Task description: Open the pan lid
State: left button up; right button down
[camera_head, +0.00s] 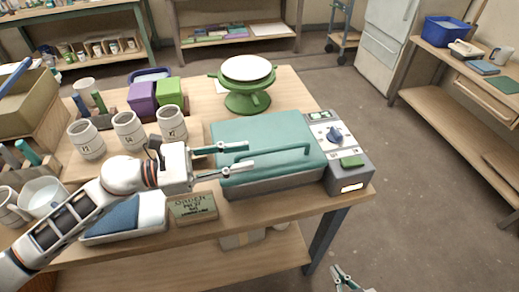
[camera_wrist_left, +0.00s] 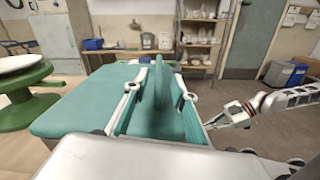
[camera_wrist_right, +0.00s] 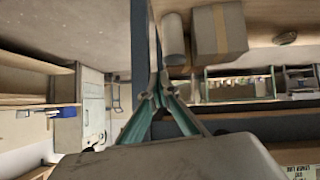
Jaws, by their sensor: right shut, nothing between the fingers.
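A control panel with a blue knob (camera_head: 334,134) is at the pan's right. A green turntable (camera_head: 247,92) stands behind it. Numbered jars (camera_head: 129,130), a white tray (camera_head: 125,217) and a small sign (camera_head: 193,207) are on the left. The floor at right is clear.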

aim_at(259, 152)
pick_arm(q)
jog(key=p+x, duration=0.1)
jog(key=x, duration=0.4)
jog(key=shift+a, duration=0.1)
jog(key=shift+w, duration=0.1)
grip_shut()
